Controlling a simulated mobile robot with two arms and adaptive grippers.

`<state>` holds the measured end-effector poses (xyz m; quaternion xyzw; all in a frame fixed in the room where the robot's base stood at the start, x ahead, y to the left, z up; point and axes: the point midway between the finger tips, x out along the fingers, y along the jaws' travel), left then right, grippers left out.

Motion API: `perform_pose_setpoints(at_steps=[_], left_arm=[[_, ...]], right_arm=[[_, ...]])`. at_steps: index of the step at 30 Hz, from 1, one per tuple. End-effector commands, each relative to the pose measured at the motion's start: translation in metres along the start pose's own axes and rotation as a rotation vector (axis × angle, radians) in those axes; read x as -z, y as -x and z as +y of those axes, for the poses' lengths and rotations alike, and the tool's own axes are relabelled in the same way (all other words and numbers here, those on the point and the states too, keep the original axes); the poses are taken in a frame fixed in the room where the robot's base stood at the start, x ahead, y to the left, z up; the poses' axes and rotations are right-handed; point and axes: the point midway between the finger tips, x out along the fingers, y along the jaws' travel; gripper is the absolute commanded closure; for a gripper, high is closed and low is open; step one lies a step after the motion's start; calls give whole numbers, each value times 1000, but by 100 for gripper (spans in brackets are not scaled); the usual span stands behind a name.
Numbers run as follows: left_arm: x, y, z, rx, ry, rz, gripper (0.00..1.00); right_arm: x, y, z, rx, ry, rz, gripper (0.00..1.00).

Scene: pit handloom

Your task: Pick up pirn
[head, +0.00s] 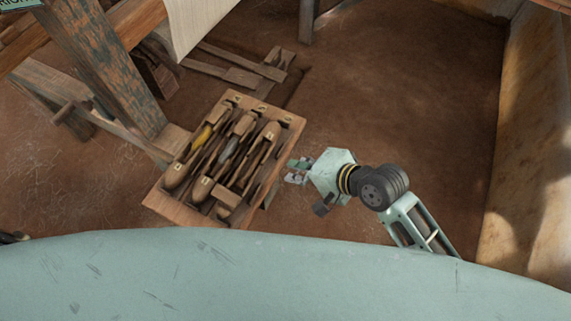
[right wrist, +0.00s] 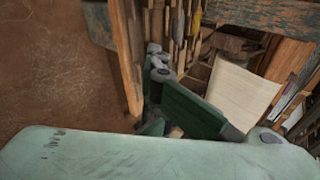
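A wooden tray (head: 287,127) with numbered labels holds several long wooden boat-shaped pieces that look like shuttles. A yellow pirn-like piece (head: 202,137) lies in the left one and a grey-green one (head: 229,149) in the middle one. Which is the task's pirn I cannot tell. My right gripper (head: 296,171) is just right of the tray, apart from the pieces. It holds nothing that I can see. Its green fingers also show in the right wrist view (right wrist: 158,64) beside the tray's wooden side (right wrist: 128,62), but their gap is unclear. My left gripper is not visible.
A worn blue-painted loom post (head: 100,65) and wooden beams stand left of and behind the tray. White cloth (head: 197,20) hangs at the top. A wall (head: 530,150) is at the right. The earth floor (head: 420,110) between tray and wall is open.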

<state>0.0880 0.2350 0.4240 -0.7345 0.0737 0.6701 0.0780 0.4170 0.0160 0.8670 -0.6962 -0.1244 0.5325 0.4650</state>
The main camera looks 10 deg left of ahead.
Motion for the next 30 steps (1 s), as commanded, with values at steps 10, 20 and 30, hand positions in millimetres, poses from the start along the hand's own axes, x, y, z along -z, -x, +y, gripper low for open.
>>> perform_pose_setpoints(at_steps=[10, 20, 30], left_arm=[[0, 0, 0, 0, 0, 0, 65], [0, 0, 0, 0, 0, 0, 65], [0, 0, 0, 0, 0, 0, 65]], right_arm=[[0, 2, 0, 1, 0, -1, 100], [0, 2, 0, 1, 0, 0, 95], [0, 2, -1, 1, 0, 0, 65]])
